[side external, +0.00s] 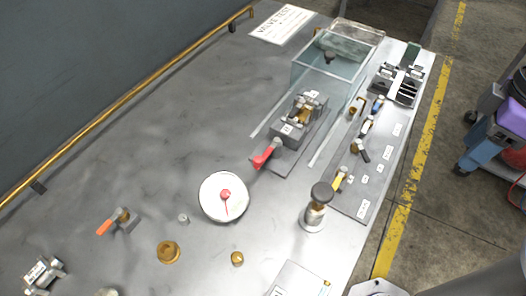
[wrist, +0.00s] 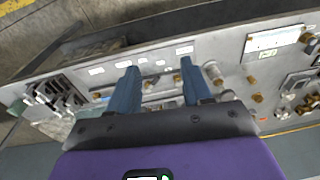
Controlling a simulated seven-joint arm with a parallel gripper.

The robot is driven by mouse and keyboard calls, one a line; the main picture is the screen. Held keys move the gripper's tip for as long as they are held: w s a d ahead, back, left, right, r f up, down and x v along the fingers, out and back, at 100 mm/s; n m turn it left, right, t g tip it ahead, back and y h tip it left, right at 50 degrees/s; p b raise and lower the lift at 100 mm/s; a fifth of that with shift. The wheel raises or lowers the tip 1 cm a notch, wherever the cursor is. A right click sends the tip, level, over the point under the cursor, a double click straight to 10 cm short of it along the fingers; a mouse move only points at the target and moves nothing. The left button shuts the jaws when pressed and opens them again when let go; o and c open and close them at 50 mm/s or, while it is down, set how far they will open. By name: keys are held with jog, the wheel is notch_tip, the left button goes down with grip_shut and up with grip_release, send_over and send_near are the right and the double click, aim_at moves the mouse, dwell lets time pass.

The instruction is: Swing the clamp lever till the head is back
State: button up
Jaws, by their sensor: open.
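The clamp lever with a red grip (side external: 265,157) sits at the near end of a dark base plate (side external: 300,150) in the side external view. Its grip points to the lower left. A metal clamp body with a brass-coloured part (side external: 302,110) stands behind it on the same plate, between two clear rails. Whether the head is forward or back is too small to tell. My gripper (wrist: 157,82) shows in the wrist view with two blue fingers apart and nothing between them. It is over the bench, away from the surface. I cannot make out the red lever in the wrist view.
A dial gauge (side external: 223,196) is left of the lever; a black-topped post (side external: 316,207) is to its right. A clear box (side external: 337,55) stands behind the clamp. A panel of small valves (side external: 362,150) lines the right edge. The bench's left middle is clear.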

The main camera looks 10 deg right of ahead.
aim_at(260, 158)
jog(key=w+a+r+m+y, duration=0.1)
jog(key=w+a+m, duration=0.55)
jog(key=a, duration=0.65)
jog(key=w+a+r+m+y, duration=0.15)
jog(key=w+a+m, duration=0.5)
jog(key=a, duration=0.65)
jog(key=shift+n+t, duration=0.4)
jog(key=x, duration=1.7)
jog(key=shift+w+a+f, duration=0.2)
jog(key=shift+w, duration=0.05)
jog(key=shift+r, duration=0.1)
grip_shut()
